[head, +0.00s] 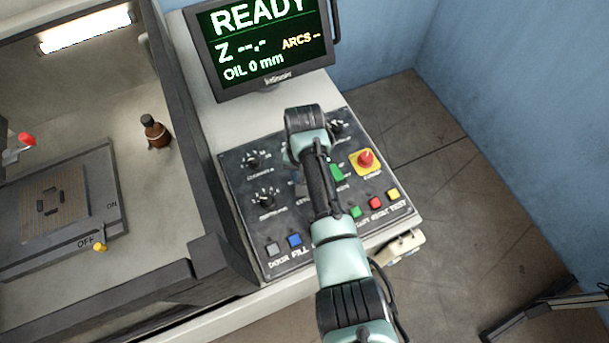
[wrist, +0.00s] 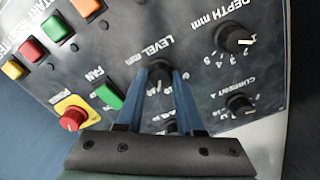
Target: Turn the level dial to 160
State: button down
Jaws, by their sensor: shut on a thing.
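The level dial (wrist: 159,76) is a small black knob under the label "LEVEL mm" in the wrist view. My gripper (wrist: 161,73) has its two blue fingers closed on opposite sides of this knob. The knob's lower part shows between the fingers, but its setting cannot be read, since the fingers cover much of its scale. In the head view my arm hides the level dial, and only a bit of blue finger shows beside it. The monitor (head: 264,48) reads READY, "Z --.-", "ARCS --" and "OIL 0 mm".
The depth dial (wrist: 233,38) and current dial (wrist: 238,104) sit right of my fingers in the wrist view. A green fan button (wrist: 108,96) and red emergency button (wrist: 73,119) lie left. A tank with a brown bottle (head: 156,131) stands left in the head view.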

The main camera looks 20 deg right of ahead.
jog(key=shift+r+m, duration=0.1)
jog(key=shift+m, duration=1)
jog(key=shift+w, duration=0.1)
jog(key=c, duration=0.5)
grip_release()
jog(key=shift+c, duration=0.2)
notch_tip(320, 180, up, 13)
jog(key=b, duration=0.1)
